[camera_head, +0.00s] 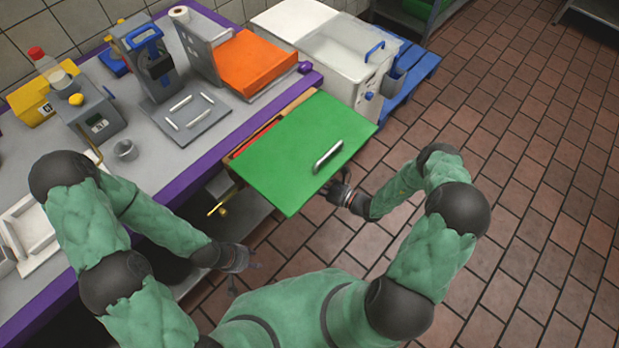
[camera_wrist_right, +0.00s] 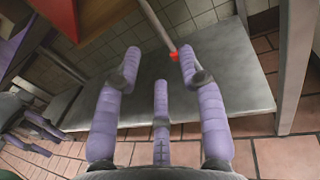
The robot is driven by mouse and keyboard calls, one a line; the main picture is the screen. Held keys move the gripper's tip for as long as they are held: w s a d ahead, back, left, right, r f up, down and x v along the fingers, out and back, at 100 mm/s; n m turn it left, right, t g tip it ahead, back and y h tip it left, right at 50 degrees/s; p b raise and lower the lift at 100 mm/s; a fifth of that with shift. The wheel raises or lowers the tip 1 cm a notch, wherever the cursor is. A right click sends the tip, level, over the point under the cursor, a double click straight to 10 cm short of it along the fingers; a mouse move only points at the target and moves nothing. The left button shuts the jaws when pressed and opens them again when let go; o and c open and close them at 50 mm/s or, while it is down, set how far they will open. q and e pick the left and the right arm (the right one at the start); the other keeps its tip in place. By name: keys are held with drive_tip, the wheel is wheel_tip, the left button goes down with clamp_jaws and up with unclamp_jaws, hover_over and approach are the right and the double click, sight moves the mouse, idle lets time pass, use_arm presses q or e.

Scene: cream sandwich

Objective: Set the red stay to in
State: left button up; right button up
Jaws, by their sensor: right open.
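The stay shows in the right wrist view as a thin grey rod with a red tip (camera_wrist_right: 173,57), hanging down from under the leaf. The tip lies between the spread fingertips of my right gripper (camera_wrist_right: 159,62), close to the right-hand finger; I cannot tell whether they touch. My right gripper (camera_head: 343,190) is open, at the lower right edge of the green leaf (camera_head: 290,150), partly hidden by it. The leaf sticks out from the bench and carries a metal handle (camera_head: 328,155). The stay is hidden in the head view. My left gripper (camera_head: 243,268) is open and empty, low before the bench.
The purple-edged bench (camera_head: 140,165) holds several devices and an orange block (camera_head: 257,62). A yellow part (camera_head: 218,211) shows under the bench. A white bin (camera_head: 343,60) stands on a blue pallet (camera_head: 418,65). A grey lower shelf (camera_wrist_right: 240,85) lies beyond my right fingers. Tiled floor at right is clear.

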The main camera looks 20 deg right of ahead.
drive_tip(key=shift+a, duration=0.1)
drive_tip(key=s+a+f+n+g+p, duration=0.1)
drive_tip(key=s+a+f+n+g, duration=0.1)
drive_tip(key=s+a+n+g, duration=0.55)
drive_tip(key=s+a+f+n+g, duration=0.2)
drive_tip(key=s+a+n+g, duration=0.15)
drive_tip(key=s+g, duration=0.5)
drive_tip(key=s+d+n+h, duration=0.4)
drive_tip(key=s+n+h, duration=0.2)
drive_tip(key=s+n, duration=0.15)
drive_tip(key=w+n+t, duration=0.1)
drive_tip(key=n, duration=0.1)
drive_tip(key=w+r+n+t+h+p, duration=0.1)
drive_tip(key=n, duration=0.1)
drive_tip(key=w+r+n+t+h, duration=0.1)
drive_tip(key=n, duration=0.1)
drive_tip(key=shift+w+d+r+n, duration=0.25)
drive_tip(key=shift+d, duration=0.05)
